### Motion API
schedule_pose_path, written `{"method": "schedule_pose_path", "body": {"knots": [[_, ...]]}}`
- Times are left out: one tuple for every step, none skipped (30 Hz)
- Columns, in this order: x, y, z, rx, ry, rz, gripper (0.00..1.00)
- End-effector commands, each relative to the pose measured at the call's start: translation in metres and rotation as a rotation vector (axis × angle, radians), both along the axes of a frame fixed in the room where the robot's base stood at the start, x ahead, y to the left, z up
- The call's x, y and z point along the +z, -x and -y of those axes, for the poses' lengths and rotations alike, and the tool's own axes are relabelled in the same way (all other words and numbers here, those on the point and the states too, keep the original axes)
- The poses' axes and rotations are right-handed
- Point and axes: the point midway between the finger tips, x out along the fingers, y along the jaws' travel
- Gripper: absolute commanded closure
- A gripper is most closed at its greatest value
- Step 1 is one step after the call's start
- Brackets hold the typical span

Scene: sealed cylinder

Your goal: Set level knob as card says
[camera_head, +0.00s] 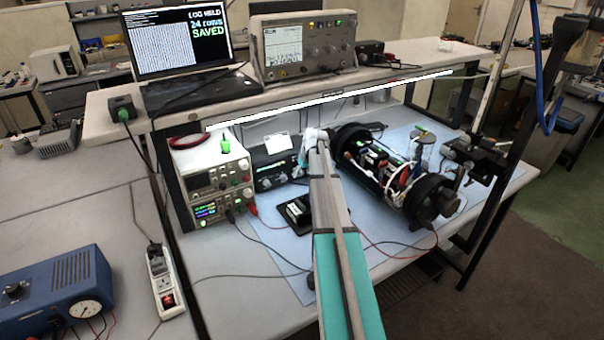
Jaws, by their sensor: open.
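A black instrument box (271,171) with dark knobs on its front stands under the shelf, right of the stacked bench supplies. I cannot read any label, so I cannot tell which is the level knob. A small white card (278,144) stands at the top of the box; its writing is too small to read. My arm reaches in from the bottom of the picture. My gripper (304,150) is at its far end, just right of the box front and close to it. Its fingertips are small and partly hidden by the arm. Nothing shows held in it.
An opened black cylinder (390,175) with wiring lies right of my arm. Stacked supplies (212,180) with leads stand left. A small black device (296,212) lies on the blue mat beside my arm. The shelf (205,115) above carries a laptop (180,45) reading "LOG HELD, 24 rows SAVED".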

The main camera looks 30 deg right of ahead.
Motion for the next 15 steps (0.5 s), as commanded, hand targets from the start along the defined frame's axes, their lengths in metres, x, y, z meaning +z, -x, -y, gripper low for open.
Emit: {"method": "schedule_pose_path", "body": {"knots": [[0.0001, 0.0, -0.0001, 0.0, 0.0, 0.0, 0.31], [0.0001, 0.0, -0.0001, 0.0, 0.0, 0.0, 0.31], [0.0001, 0.0, -0.0001, 0.0, 0.0, 0.0, 0.36], [0.0001, 0.0, -0.0001, 0.0, 0.0, 0.0, 0.42], [0.0001, 0.0, -0.0001, 0.0, 0.0, 0.0, 0.47], [0.0001, 0.0, -0.0001, 0.0, 0.0, 0.0, 0.55], [0.0001, 0.0, -0.0001, 0.0, 0.0, 0.0, 0.6], [0.0001, 0.0, -0.0001, 0.0, 0.0, 0.0, 0.66], [0.0001, 0.0, -0.0001, 0.0, 0.0, 0.0, 0.73], [0.0001, 0.0, -0.0001, 0.0, 0.0, 0.0, 0.79], [0.0001, 0.0, -0.0001, 0.0, 0.0, 0.0, 0.84], [0.0001, 0.0, -0.0001, 0.0, 0.0, 0.0, 0.92], [0.0001, 0.0, -0.0001, 0.0, 0.0, 0.0, 0.97], [0.0001, 0.0001, -0.0001, 0.0, 0.0, 0.0, 1.0], [0.0001, 0.0001, -0.0001, 0.0, 0.0, 0.0, 1.0]]}}
